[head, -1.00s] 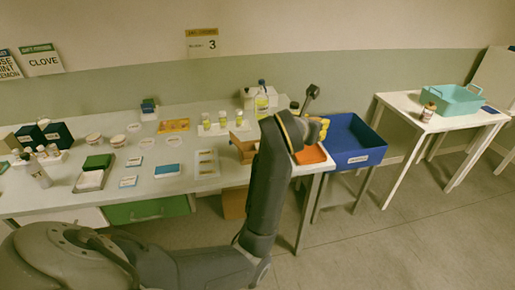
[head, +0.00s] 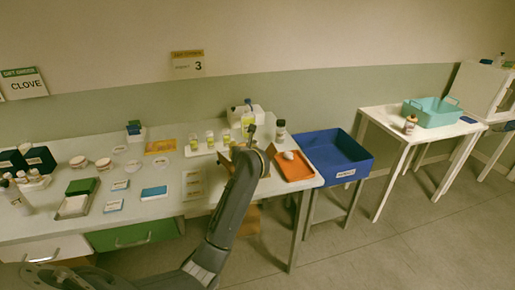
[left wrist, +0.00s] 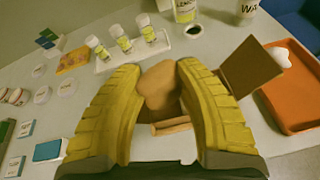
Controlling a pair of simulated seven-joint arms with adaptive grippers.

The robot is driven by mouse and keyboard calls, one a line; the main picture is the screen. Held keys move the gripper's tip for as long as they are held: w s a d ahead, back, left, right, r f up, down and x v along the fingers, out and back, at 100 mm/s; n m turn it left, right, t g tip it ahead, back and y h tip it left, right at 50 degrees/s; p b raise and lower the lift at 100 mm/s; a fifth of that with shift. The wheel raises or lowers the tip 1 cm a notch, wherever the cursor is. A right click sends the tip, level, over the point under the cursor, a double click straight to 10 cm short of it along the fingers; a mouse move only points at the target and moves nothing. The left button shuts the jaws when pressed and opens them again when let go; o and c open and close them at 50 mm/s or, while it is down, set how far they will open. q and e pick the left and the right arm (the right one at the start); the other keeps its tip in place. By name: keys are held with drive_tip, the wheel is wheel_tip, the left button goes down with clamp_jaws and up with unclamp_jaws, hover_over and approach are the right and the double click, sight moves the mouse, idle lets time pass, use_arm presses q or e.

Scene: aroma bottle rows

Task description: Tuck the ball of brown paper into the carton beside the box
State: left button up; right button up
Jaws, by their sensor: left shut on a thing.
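My left gripper (left wrist: 158,72) has two ribbed yellow fingers, shut on the ball of brown paper (left wrist: 161,92) in the left wrist view. Behind and below the ball is the brown carton (left wrist: 172,127), with one flap (left wrist: 250,67) standing out to the right. The ball appears in line with the carton's opening; I cannot tell whether it is above or inside it. In the head view my wrist covers the fingers, the ball and most of the carton. My right gripper is in neither view.
The orange tray (head: 291,171) with a white lump is right of the carton. Several yellow-labelled bottles stand on a white strip (left wrist: 132,52) behind it. A dark-capped bottle (head: 280,131) stands behind the tray. A blue bin (head: 334,152) is beyond the table's right edge.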

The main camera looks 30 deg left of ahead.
use_arm(q)
drive_tip(key=a, duration=0.1)
drive_tip(key=a+y, duration=0.1)
drive_tip(key=shift+w+a+f+n+g, duration=0.2)
drive_tip(key=shift+w+a+n+g, duration=0.1)
drive_tip(key=shift+n+g, duration=0.1)
drive_tip(key=shift+a+r, duration=0.1)
drive_tip(key=shift+r, duration=0.2)
drive_tip(key=shift+f, duration=3.65)
drive_tip(key=o, duration=0.8)
drive_tip(key=shift+o, duration=0.2)
